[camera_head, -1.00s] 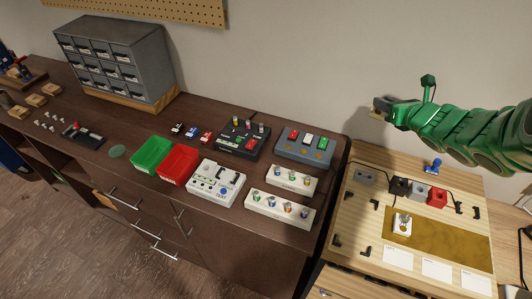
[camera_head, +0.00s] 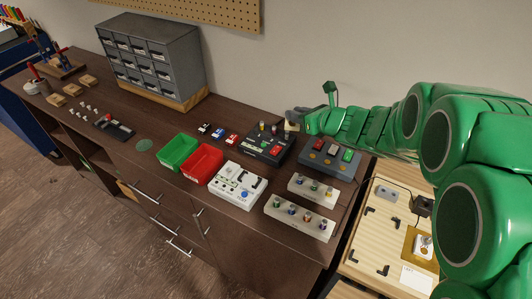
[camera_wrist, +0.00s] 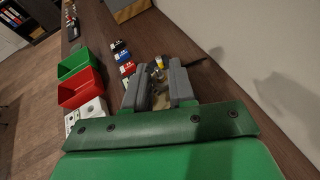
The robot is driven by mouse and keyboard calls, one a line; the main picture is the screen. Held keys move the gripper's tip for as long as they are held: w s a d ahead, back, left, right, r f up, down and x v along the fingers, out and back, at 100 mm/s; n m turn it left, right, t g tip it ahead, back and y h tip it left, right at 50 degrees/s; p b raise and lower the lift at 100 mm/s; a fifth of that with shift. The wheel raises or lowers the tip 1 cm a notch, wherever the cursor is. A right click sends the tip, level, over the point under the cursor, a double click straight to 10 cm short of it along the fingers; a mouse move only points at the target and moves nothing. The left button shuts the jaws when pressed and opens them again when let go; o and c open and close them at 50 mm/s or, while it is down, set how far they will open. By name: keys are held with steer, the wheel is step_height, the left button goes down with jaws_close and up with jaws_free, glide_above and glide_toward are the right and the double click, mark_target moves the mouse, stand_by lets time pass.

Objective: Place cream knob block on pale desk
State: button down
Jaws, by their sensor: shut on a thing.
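My gripper (camera_head: 290,119) is over the back of the dark workbench, by the black holder. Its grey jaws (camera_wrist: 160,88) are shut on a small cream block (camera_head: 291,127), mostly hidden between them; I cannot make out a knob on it. The pale desk (camera_head: 388,238) is at the lower right in the head view, partly covered by my arm, well away from my gripper. A whitish block with a knob (camera_head: 424,245) stands on the mustard mat on that desk.
The black holder (camera_head: 258,150) and the blue-grey holder (camera_head: 325,160) stand near my gripper. Two long cream knob racks (camera_head: 300,218), a white box (camera_head: 237,186), a red bin (camera_head: 203,163) and a green bin (camera_head: 178,151) stand further forward. The wall is close behind.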

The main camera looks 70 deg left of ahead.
steer(key=shift+w+a+f, duration=0.55)
steer(key=shift+a+f, duration=1)
steer(key=shift+a, duration=0.6)
steer(key=shift+w+a+f, duration=0.6)
steer(key=shift+a+f, duration=0.9)
steer(key=shift+a, duration=0.65)
steer(key=shift+w+a+f, duration=0.55)
steer(key=shift+a+f, duration=1)
steer(key=shift+a, duration=0.6)
steer(key=shift+a+f, duration=0.25)
steer(key=shift+f, duration=0.05)
step_height(320, 180, down, 3)
steer(key=shift+f, duration=0.2)
steer(key=c, duration=1.2)
jaws_free()
steer(key=shift+w, duration=0.1)
steer(key=shift+r, duration=0.15)
